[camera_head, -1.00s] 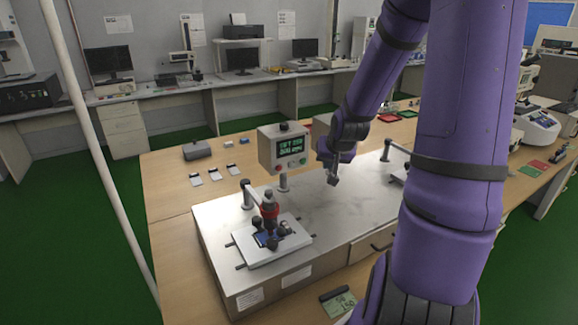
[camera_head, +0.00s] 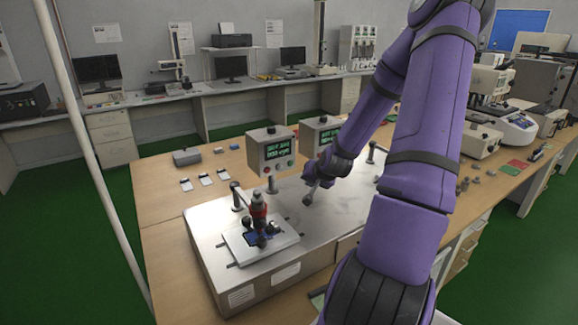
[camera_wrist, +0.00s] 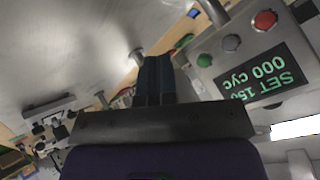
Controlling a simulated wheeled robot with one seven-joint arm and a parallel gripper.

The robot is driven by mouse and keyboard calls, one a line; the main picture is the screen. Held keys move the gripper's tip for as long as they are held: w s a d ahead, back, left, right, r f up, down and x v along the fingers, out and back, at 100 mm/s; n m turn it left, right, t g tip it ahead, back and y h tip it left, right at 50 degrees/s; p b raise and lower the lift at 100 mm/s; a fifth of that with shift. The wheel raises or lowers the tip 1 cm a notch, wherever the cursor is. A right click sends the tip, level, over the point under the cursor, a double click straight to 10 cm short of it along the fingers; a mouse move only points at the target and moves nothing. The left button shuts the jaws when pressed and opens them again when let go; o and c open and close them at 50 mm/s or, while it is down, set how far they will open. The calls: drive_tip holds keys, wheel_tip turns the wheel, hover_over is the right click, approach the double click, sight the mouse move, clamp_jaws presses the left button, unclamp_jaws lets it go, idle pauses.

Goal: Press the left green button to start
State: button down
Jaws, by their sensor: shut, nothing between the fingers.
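The left control box (camera_head: 258,152) stands on a post above the metal bench fixture, with a lit green-text display. Its button row has red at left, and the green button (camera_head: 291,164) at right. The wrist view shows a control box (camera_wrist: 219,76) upside down at right, with its green button (camera_wrist: 204,60) nearest my fingers, then grey and red; it appears to be the left box. My gripper (camera_head: 307,200) is shut and empty, to the right of and below the left box, apart from the button. Its dark fingers show in the wrist view (camera_wrist: 157,60).
A second control box (camera_head: 318,137) stands behind and right, partly hidden by my arm. A clamp with a red part (camera_head: 258,212) stands over a white plate at the fixture's left. The metal top (camera_head: 325,215) below my gripper is mostly clear.

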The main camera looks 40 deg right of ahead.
sight(291, 164)
drive_tip(key=shift+w, duration=0.1)
drive_tip(key=w+d, duration=0.2)
drive_tip(key=w, duration=0.6)
drive_tip(key=shift+w, duration=0.2)
drive_tip(key=shift+w, duration=0.15)
idle(2.0)
drive_tip(key=shift+w+d, duration=0.15)
drive_tip(key=shift+w, duration=0.1)
